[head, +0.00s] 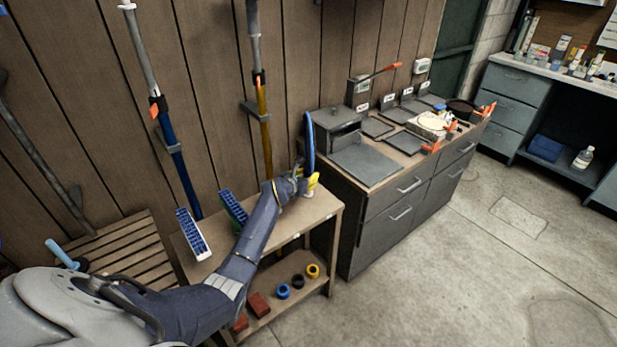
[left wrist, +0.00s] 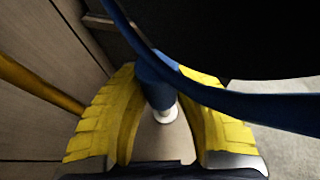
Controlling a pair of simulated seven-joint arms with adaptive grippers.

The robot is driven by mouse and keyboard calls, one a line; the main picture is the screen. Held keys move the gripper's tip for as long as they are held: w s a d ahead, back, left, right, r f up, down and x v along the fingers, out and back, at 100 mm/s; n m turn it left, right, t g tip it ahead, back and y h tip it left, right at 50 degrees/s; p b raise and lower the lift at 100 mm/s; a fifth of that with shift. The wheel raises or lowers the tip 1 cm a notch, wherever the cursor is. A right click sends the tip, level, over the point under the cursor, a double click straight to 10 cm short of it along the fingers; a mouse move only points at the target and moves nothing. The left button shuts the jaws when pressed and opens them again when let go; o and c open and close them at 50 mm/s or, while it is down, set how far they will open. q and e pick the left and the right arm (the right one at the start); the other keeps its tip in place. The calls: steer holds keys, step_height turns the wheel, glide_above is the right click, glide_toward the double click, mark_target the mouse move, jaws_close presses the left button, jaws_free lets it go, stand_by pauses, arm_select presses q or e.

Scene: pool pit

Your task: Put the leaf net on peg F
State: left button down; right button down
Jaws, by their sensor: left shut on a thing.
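The leaf net has a blue rim (head: 310,142), seen nearly edge-on and upright above my left gripper (head: 311,184), over the right end of the wooden bench. In the left wrist view its blue handle (left wrist: 154,84) stands between the yellow fingers of my left gripper (left wrist: 160,120), which is shut on it. The dark net (left wrist: 225,40) and blue rim fill the upper right of that view. I cannot make out peg F or its label in either view. My right gripper is not in view.
A grey cabinet (head: 400,205) with plates and a box on top stands close to the right. The concrete floor (head: 470,270) is clear.

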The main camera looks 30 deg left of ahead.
arm_select(q)
steer(key=shift+f, duration=0.55)
stand_by(0.4)
steer(key=shift+f, duration=0.75)
steer(key=shift+f, duration=0.65)
steer(key=shift+f, duration=0.25)
steer(key=shift+f, duration=0.4)
stand_by(0.5)
stand_by(0.3)
steer(key=shift+c, duration=2.1)
jaws_free()
steer(key=shift+s, duration=0.15)
